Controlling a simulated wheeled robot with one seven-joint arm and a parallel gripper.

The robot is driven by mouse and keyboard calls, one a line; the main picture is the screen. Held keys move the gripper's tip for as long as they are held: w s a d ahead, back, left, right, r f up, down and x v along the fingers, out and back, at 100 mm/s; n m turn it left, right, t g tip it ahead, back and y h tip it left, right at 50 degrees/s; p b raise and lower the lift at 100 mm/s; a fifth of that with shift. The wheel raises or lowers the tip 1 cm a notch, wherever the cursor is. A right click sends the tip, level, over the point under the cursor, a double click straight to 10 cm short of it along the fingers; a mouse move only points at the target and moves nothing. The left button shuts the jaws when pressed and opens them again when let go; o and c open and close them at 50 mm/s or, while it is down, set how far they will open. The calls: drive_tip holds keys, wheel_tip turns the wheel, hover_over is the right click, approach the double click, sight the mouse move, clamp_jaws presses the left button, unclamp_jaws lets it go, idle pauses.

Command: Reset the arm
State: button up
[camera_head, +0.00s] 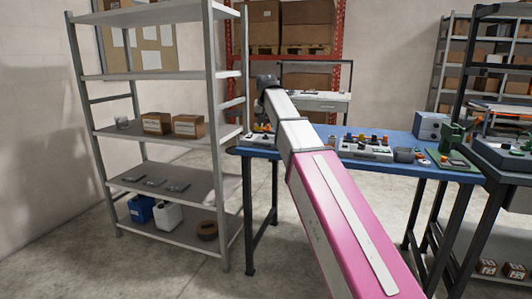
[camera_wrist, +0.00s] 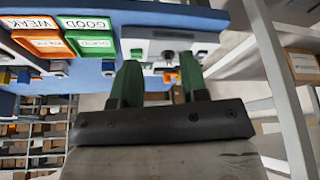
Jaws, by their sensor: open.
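My arm stretches forward from the lower right of the head view, pink near me and white further out, over the left part of the blue table (camera_head: 425,166). Its dark far end, with my gripper (camera_head: 267,82), is beside the grey shelf's right post; the fingers cannot be made out there. In the wrist view my gripper (camera_wrist: 161,80) shows two green fingers, apart, with nothing held between them. Beyond the fingertips are a grey-white device (camera_wrist: 165,48) and the blue table edge.
An orange bin (camera_wrist: 40,42) labelled WEAK and a green bin (camera_wrist: 92,42) labelled GOOD show in the wrist view. A grey metal shelf (camera_head: 170,75) with boxes stands left of my arm. Small devices (camera_head: 366,150) stand on the table. A dark workbench (camera_head: 505,160) is at right.

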drive_tip(key=s+d+f+g, duration=0.1)
drive_tip(key=s+d+f, duration=0.25)
drive_tip(key=f, duration=0.65)
drive_tip(key=s+d+f, duration=0.3)
drive_tip(key=d+f, duration=0.1)
drive_tip(key=f, duration=0.5)
drive_tip(key=s+d+f+g, duration=0.1)
drive_tip(key=s+d+f, duration=0.25)
drive_tip(key=f, duration=0.65)
drive_tip(key=s+d+f+g, duration=0.1)
drive_tip(key=s+d+f, duration=0.3)
drive_tip(key=s+f, duration=0.5)
drive_tip(key=s+d+f+g, duration=0.1)
drive_tip(key=s+d+f, duration=0.3)
drive_tip(key=s+f, duration=0.5)
drive_tip(key=shift+s+f, duration=0.3)
drive_tip(key=shift+f, duration=0.2)
